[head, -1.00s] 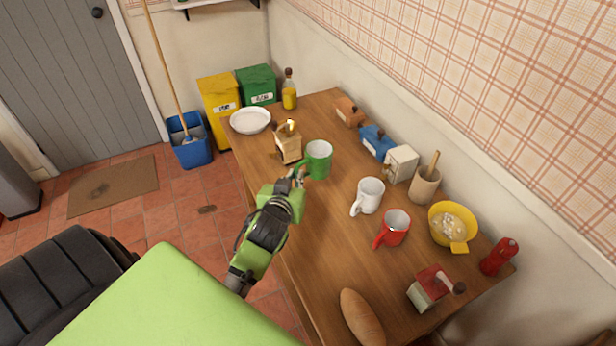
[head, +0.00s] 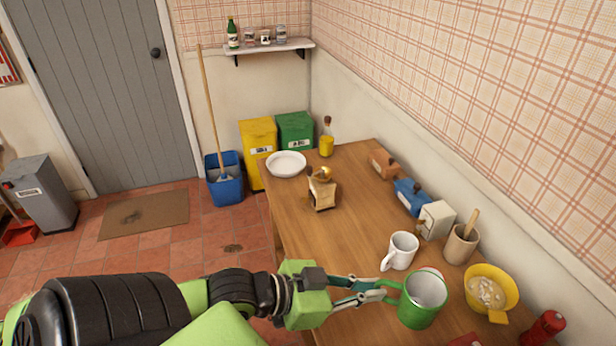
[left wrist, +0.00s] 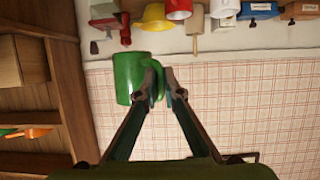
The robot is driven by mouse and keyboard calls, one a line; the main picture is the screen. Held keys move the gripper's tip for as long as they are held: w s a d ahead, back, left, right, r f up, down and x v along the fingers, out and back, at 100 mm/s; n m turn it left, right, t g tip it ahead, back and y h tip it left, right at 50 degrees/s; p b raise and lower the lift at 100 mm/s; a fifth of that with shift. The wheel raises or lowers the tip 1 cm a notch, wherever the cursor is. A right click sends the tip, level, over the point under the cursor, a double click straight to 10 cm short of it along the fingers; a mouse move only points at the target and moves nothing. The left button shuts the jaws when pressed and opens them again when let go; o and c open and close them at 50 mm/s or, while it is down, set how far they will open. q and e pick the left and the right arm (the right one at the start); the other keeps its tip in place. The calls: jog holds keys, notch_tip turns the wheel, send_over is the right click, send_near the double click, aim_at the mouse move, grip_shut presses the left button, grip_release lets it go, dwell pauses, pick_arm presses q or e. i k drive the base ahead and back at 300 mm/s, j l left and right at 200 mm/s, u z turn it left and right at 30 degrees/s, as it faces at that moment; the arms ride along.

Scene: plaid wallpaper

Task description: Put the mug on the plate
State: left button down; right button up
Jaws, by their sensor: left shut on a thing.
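The green mug (head: 421,303) is held upright by its handle in my left gripper (head: 384,290), near the front of the wooden table in the head view. In the left wrist view the green mug (left wrist: 128,78) sits at the tips of my left gripper (left wrist: 161,72), whose fingers close on the handle. The white plate (head: 286,164) lies empty at the far left corner of the table, well away from the mug. My right gripper is not in view.
A white mug (head: 401,251) stands just behind the green mug. A wooden grinder (head: 322,190) stands near the plate. A yellow bowl (head: 490,292), a utensil pot (head: 461,244) and several canisters line the wall side. The table's middle is clear.

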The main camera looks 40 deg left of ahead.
aim_at(282, 164)
jog(key=j+z, duration=0.15)
jog(key=z, duration=0.7)
jog(key=k+j+z, duration=0.25)
jog(key=j, duration=0.2)
jog(key=k+j+z, duration=0.1)
jog(key=j+z, duration=0.15)
jog(key=j, duration=0.15)
jog(key=k+j+z, duration=0.25)
jog(key=j, duration=0.15)
jog(key=k+j+z, duration=0.4)
jog(key=k+j, duration=2.05)
jog(key=k, duration=0.1)
